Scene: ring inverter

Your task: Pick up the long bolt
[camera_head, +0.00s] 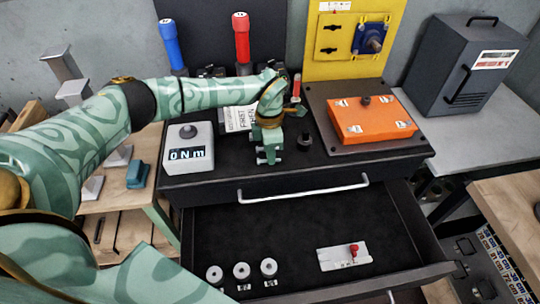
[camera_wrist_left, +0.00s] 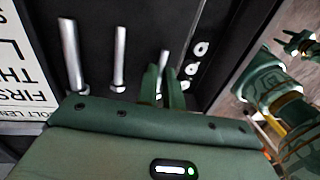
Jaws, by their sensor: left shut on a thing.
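My left gripper (camera_head: 269,158) is over the black cabinet top in the head view, beside the white sign. In the left wrist view its two green fingers (camera_wrist_left: 163,92) are shut on a silver bolt (camera_wrist_left: 164,58), of which only part shows between them. Two other silver bolts stand to the left in that view, one at the far left (camera_wrist_left: 70,50) and one in the middle (camera_wrist_left: 120,55). The far left one looks longest, but the angle makes lengths uncertain. What looks like my right gripper (camera_wrist_left: 299,42) is small at the right of the wrist view, its jaws unclear.
An open drawer (camera_head: 300,222) below holds several washers and a white plate (camera_head: 343,257) with a red knob. A torque display box (camera_head: 188,147) stands left of the gripper. An orange block (camera_head: 370,119) lies at right. Red (camera_head: 241,38) and blue (camera_head: 169,45) tools stand behind.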

